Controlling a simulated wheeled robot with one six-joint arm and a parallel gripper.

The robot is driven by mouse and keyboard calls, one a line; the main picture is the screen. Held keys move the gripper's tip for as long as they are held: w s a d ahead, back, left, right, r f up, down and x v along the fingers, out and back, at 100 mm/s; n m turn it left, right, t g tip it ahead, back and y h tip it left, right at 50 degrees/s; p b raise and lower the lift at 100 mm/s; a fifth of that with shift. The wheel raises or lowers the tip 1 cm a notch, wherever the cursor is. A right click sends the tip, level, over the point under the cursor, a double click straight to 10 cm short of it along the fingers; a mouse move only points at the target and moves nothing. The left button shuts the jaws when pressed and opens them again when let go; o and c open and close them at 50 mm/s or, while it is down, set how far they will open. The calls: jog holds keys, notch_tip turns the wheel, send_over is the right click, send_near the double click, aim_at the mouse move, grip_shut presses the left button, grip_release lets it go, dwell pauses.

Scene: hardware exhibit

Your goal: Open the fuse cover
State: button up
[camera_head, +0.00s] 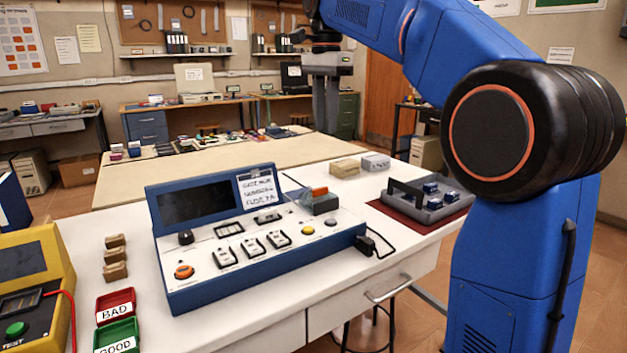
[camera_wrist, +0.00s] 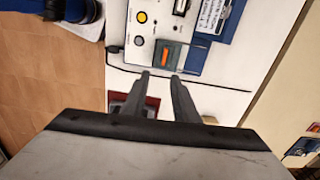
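A small dark grey box with an orange piece on top (camera_head: 320,200), which looks like the fuse cover, sits at the back right corner of the blue and white console (camera_head: 270,285). In the wrist view the orange piece (camera_wrist: 171,54) lies flat inside the dark frame. I cannot tell where its hinge is. My gripper (camera_head: 326,132) is high above and behind the console, fingers pointing down. In the wrist view its fingertips (camera_wrist: 160,76) are apart with nothing between them, and they appear just below the box in the picture.
The console carries buttons, rocker switches, a dark screen (camera_head: 198,202) and a handwritten note (camera_head: 258,189). A black plug and cable (camera_head: 372,243) are at its right. A grey tray (camera_head: 408,208) with blue parts stands farther right. Red BAD (camera_head: 115,305) and green GOOD bins (camera_head: 117,336) are at left.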

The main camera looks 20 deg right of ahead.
aim_at(320, 188)
jog(key=f, duration=0.5)
jog(key=w+f, duration=0.1)
jog(key=f, duration=1.1)
jog(key=shift+w+a, duration=0.2)
jog(key=shift+a, duration=0.15)
jog(key=shift+c, duration=0.7)
grip_shut()
